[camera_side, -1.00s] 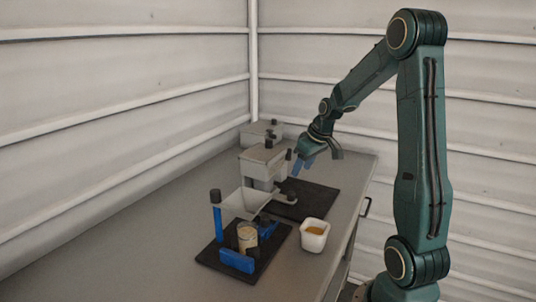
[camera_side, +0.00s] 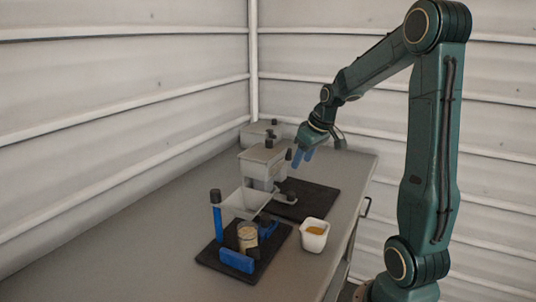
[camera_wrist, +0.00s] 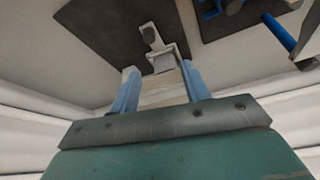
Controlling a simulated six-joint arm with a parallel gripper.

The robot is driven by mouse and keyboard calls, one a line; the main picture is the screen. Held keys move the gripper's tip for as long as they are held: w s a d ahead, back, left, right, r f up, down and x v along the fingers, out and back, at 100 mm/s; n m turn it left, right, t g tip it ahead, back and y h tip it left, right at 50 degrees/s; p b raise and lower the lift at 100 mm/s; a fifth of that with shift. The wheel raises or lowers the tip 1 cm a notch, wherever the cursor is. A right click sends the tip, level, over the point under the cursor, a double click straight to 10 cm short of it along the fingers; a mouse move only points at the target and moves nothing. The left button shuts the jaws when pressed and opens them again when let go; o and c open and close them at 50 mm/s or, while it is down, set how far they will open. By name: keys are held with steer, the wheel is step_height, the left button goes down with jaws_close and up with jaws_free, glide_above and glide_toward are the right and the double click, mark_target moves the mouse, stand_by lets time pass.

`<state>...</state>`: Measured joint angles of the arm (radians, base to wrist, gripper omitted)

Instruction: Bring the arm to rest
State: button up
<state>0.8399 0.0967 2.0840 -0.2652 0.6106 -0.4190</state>
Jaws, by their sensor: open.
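My gripper (camera_side: 303,156) has blue fingers and hangs above the back half of the table, beside the grey hopper. In the wrist view its two blue fingers (camera_wrist: 158,92) stand apart with nothing held between them. The grey hopper (camera_side: 262,163) stands at the back edge of a dark mat. A second, funnel-shaped hopper (camera_side: 243,201) with blue posts stands on the front dark mat, over a jar of pale material (camera_side: 247,236).
A white cup (camera_side: 314,236) with orange-brown contents stands near the table's right edge. The back mat (camera_side: 315,199) lies below my gripper. Another grey box (camera_side: 258,134) stands at the far corner. Ribbed walls close the back and left. The table's front left is clear.

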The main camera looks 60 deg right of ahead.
steer(key=s+a+r+n, duration=0.1)
steer(key=s+a+r, duration=0.15)
steer(key=a, duration=0.55)
steer(key=s+a+r+n, duration=0.1)
steer(key=a+r, duration=0.2)
steer(key=a, duration=0.6)
steer(key=s+a+t+y, duration=0.1)
steer(key=s+a, duration=0.7)
steer(key=s, duration=0.1)
steer(key=shift+s+a+r+n, duration=0.3)
steer(key=shift+s+a, duration=0.1)
